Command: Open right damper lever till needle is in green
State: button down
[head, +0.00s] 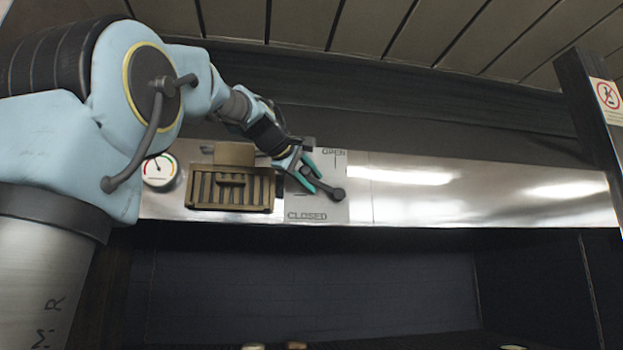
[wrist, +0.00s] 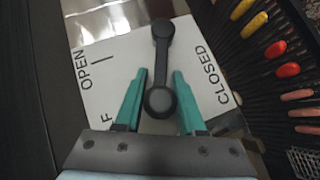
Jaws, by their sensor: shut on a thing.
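The dark damper lever (head: 338,194) is on a light plate (head: 335,215) marked OPEN at the top and CLOSED at the bottom. In the head view it slants down to the right, between the two words. In the wrist view the lever (wrist: 161,62) runs upward between OPEN at left and CLOSED at right. My gripper (head: 314,182) is at the lever; its teal fingers (wrist: 160,92) stand either side of the near round end and are shut on it. The round gauge (head: 159,170) is at the left; its needle points up and slightly left, and its colour band is too small to read surely.
A brass slotted vent (head: 231,188) sits between the gauge and the lever plate. The steel panel (head: 480,190) to the right is clear. A dark post with a sign (head: 607,95) stands at far right. Red and yellow food pieces (wrist: 288,70) lie on the grill below.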

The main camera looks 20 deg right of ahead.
jog(key=c, duration=0.5)
grip_release()
jog(key=b+v, duration=0.3)
jog(key=v, duration=0.7)
jog(key=shift+s+a+r, duration=0.2)
jog(key=shift+a, duration=0.1)
